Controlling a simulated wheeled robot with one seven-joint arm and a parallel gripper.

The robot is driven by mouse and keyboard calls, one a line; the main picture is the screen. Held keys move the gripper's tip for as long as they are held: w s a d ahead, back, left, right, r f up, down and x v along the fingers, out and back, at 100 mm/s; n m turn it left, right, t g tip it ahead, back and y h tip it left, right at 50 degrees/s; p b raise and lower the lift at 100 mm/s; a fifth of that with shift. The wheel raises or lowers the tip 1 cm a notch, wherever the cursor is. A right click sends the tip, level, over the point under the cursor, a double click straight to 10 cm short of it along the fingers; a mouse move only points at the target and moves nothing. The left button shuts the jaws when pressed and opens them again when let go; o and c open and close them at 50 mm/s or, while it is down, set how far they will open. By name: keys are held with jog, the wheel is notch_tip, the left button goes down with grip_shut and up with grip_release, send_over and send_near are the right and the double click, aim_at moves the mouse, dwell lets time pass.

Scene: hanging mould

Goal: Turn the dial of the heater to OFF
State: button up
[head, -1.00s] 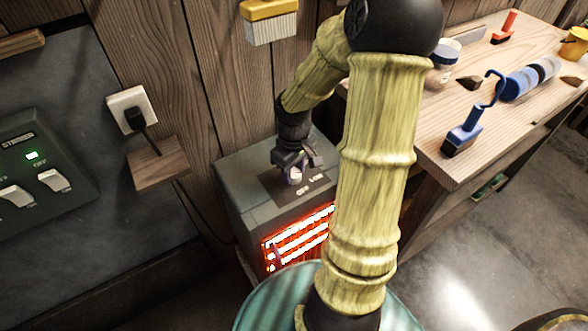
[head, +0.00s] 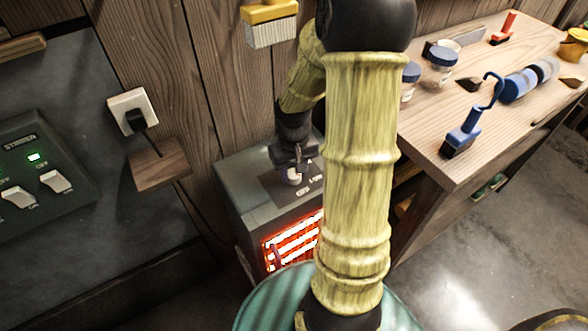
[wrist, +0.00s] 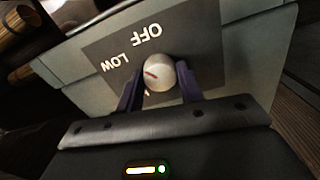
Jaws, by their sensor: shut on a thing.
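The heater (head: 238,185) is a grey box against the wood wall, with an orange-glowing grille (head: 292,243) on its front. Its round pale dial (wrist: 159,76) has a short red mark on the left side of its face, toward the LOW label (wrist: 116,63). The OFF label (wrist: 147,35) is above the dial in the wrist view; a third label is mostly hidden. My gripper (head: 291,168) is over the heater's top, its two dark fingers on either side of the dial and shut on it. The dial shows only partly in the head view.
A workbench (head: 455,150) with jars, a blue-handled brush and other tools stands to the right. A plug (head: 133,115) sits in a wall socket above a small wooden shelf (head: 160,168). A switch panel (head: 40,165) is at the left. A yellow brush (head: 270,25) hangs above.

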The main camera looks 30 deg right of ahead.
aim_at(294, 173)
jog(key=m+p, duration=0.1)
jog(key=m, duration=0.3)
jog(key=shift+m+p, duration=0.45)
jog(key=shift+m, duration=1.25)
jog(key=o, duration=1)
notch_tip(294, 173, up, 8)
jog(key=shift+f+p, duration=0.25)
jog(key=shift+p, duration=0.5)
